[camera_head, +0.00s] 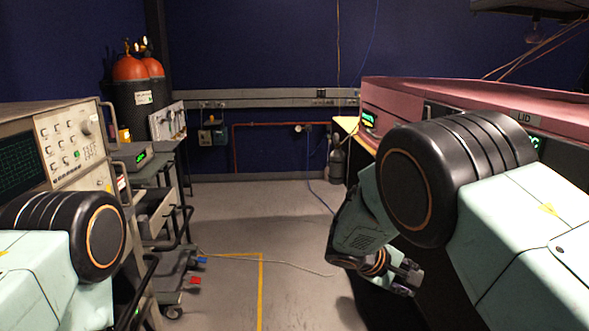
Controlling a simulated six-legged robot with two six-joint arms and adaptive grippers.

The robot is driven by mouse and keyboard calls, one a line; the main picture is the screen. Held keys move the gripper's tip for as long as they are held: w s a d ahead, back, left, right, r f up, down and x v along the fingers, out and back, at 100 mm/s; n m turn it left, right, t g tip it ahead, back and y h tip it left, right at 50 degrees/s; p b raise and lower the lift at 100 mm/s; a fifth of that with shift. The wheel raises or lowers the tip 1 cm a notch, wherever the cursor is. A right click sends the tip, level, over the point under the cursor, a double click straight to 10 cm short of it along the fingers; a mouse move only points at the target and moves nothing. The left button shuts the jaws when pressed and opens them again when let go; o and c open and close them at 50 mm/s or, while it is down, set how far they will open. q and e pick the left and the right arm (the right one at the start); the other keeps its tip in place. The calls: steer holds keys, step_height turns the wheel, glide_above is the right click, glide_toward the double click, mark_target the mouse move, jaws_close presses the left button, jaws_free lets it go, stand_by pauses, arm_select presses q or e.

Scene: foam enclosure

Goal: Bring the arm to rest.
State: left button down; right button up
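My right arm comes in from the right with a big black joint. Its pale green forearm bends down and toward the middle of the view. My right gripper (410,278) is at its end, low beside the dark front of the right-hand bench. It is small and turned partly away, so I cannot tell if its fingers are apart. I see nothing held in it. My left arm shows at the lower left with a black joint and a pale green link. My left gripper is out of view.
A pink-topped enclosure (460,97) with a "LID" label stands close on the right. An instrument (75,145) and a cart (160,215) stand on the left. Gas cylinders (135,85) are behind. The middle floor (225,285) is open, with a yellow line and a thin cable.

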steer(key=s+a+f+m+g+y, duration=0.1)
steer(key=s+a+f+y, duration=0.35)
steer(key=s+f, duration=0.45)
steer(key=s+a+f+g+y, duration=0.1)
steer(key=s+a+f+y, duration=0.3)
steer(key=s+f, duration=0.5)
steer(key=s+d+f+m, duration=0.1)
steer(key=s+d+m, duration=0.2)
steer(key=s, duration=0.9)
steer(key=s+d+f+m+g+y, duration=0.1)
steer(key=s+d+m, duration=0.2)
steer(key=s, duration=0.9)
steer(key=shift+s+m, duration=0.3)
